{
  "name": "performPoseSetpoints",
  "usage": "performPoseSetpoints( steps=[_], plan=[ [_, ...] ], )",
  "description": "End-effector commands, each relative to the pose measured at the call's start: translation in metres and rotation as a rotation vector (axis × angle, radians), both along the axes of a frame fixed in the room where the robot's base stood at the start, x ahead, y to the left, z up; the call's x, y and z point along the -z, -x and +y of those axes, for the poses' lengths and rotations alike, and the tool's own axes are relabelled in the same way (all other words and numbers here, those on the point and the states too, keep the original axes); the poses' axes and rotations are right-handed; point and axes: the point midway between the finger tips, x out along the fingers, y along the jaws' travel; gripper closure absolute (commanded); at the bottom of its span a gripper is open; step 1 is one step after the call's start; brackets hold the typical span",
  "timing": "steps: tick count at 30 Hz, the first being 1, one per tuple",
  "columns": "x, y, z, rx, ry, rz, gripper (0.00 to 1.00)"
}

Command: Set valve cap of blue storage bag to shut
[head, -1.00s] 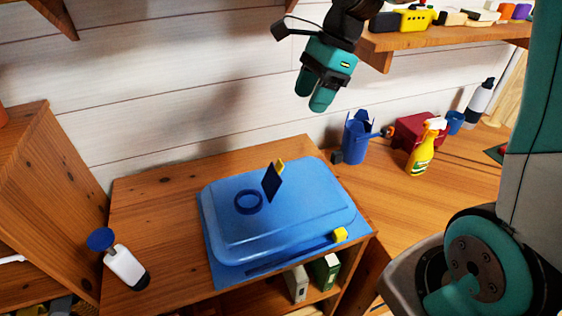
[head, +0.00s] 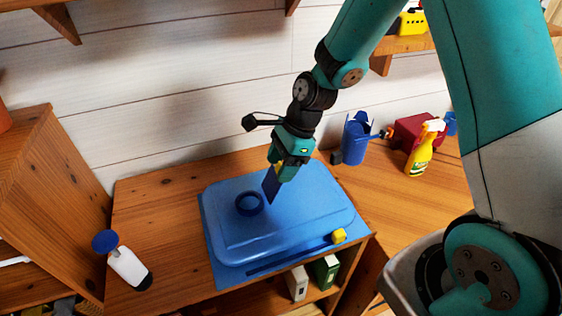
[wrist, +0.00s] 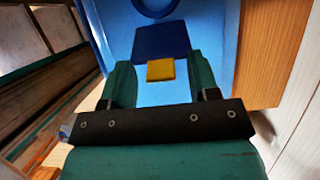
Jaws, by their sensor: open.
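The blue storage bag (head: 300,215) lies flat on top of the wooden cabinet. A dark blue valve ring (head: 249,203) sits on its upper face. The dark blue valve cap (head: 270,184) stands raised beside the ring, and its yellow tab shows in the wrist view (wrist: 160,70). My gripper (head: 281,172) is over the bag at the cap. In the wrist view its two teal fingers (wrist: 157,82) are apart, with the yellow tab between them. I cannot tell whether they touch it. The ring is partly cut off at the top of the wrist view.
A yellow slider (head: 339,236) sits at the bag's front right corner. A white bottle with a blue top (head: 125,262) stands at the left. A blue jug (head: 356,140), a yellow spray bottle (head: 421,150) and a red box (head: 408,131) stand at the right. The wall is close behind.

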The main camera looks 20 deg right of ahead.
Motion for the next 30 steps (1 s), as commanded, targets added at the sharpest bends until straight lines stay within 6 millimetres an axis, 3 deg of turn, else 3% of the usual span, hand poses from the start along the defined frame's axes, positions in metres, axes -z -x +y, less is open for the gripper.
performPoseSetpoints(
  steps=[6, 12, 14, 23, 30],
  plan=[
    [0.0, 0.0, 0.0, 0.0, 0.0, 0.0, 0.45],
    [0.0, 0.0, 0.0, 0.0, 0.0, 0.0, 0.91],
    [0.0, 0.0, 0.0, 0.0, 0.0, 0.0, 1.0],
    [-0.003, 0.0, 0.003, -0.002, 0.027, 0.001, 1.0],
    [-0.008, 0.0, 0.016, -0.008, 0.148, 0.007, 1.0]
  ],
)
